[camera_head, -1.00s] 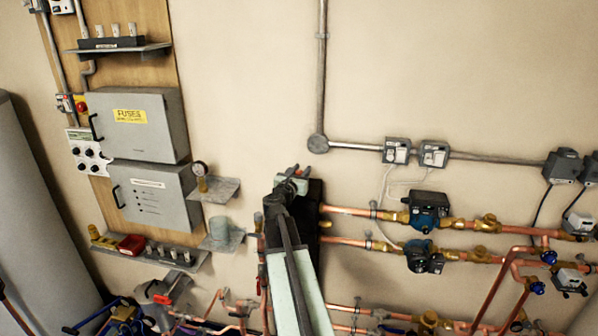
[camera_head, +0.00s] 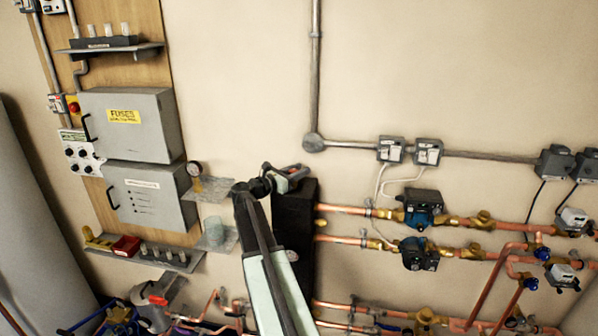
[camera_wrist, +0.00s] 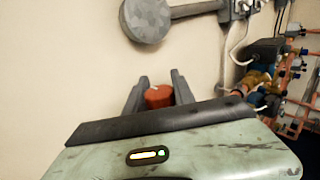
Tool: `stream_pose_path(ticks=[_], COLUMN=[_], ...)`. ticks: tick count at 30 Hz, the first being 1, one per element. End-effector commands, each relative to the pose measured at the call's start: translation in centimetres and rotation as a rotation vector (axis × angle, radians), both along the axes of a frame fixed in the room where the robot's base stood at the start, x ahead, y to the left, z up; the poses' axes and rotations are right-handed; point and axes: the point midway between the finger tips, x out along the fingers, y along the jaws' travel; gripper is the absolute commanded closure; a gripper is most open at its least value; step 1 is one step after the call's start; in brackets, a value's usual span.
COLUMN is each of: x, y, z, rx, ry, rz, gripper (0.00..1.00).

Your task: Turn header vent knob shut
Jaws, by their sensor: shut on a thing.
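The header vent knob is a small orange-red cap (camera_wrist: 158,97), seen in the wrist view between the two grey fingers of my gripper (camera_wrist: 160,92). The fingers are shut on its sides. In the head view my gripper (camera_head: 292,177) is at the top of the tall black header (camera_head: 294,225), by the wall. The knob cannot be made out clearly there, and its stem is hidden in the wrist view. I cannot tell how far the knob is turned.
Copper pipes (camera_head: 345,210) with pumps (camera_head: 420,208) run right from the header. A round conduit box (camera_head: 313,142) is on the wall above. The wall between is bare.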

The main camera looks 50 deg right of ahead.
Motion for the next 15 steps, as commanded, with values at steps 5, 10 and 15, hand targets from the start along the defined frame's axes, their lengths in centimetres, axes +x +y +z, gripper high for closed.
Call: stream_pose_path(ticks=[5, 10, 15], x=[0.05, 0.05, 0.04], y=[0.05, 0.04, 0.03], z=[0.02, 0.03, 0.02], rx=[-0.001, -0.001, -0.001], ry=[0.0, 0.0, 0.0], rz=[-0.001, 0.0, 0.0], gripper=[1.0, 1.0, 0.48])
